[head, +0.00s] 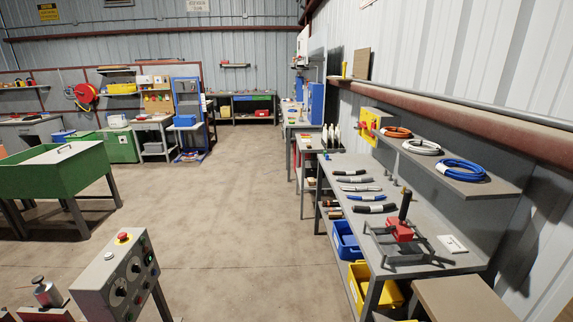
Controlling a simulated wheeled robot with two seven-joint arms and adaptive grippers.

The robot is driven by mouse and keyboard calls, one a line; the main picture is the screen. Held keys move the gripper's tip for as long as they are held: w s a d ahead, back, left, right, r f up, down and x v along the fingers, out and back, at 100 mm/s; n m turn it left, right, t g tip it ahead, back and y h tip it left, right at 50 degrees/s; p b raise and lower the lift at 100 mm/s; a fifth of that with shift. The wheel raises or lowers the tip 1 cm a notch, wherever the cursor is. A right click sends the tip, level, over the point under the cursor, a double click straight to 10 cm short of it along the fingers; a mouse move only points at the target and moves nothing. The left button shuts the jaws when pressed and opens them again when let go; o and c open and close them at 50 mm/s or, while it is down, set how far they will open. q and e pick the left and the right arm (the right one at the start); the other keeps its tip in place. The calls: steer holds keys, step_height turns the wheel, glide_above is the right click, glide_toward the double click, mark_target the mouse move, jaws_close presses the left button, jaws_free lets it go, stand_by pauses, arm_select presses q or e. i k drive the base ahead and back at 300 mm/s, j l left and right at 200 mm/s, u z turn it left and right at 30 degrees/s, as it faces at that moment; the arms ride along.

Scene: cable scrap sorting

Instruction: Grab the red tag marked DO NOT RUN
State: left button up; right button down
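No red tag with readable DO NOT RUN lettering shows in the head view. A yellow board (374,119) stands at the back of the right-hand workbench, by the shelf's far end. Small red items (365,126) are on or in front of it, too small to tell whether any is a tag. Neither of my grippers is in view.
The right workbench (345,164) carries cable pieces and a red tool with a black handle (402,229). Cable coils lie on the shelf (478,188) above. A control box (115,277) and green bin (60,175) stand left. The middle floor (230,190) is clear.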

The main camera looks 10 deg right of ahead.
mark_target(374, 124)
steer(key=i, duration=0.8)
steer(key=i+z, duration=0.15)
steer(key=i, duration=0.25)
steer(key=i+j+z, duration=0.2)
steer(key=i, duration=0.15)
steer(key=i+j+z, duration=0.2)
steer(key=i+z, duration=0.2)
steer(key=i+j+z, duration=1)
steer(key=j+z, duration=0.2)
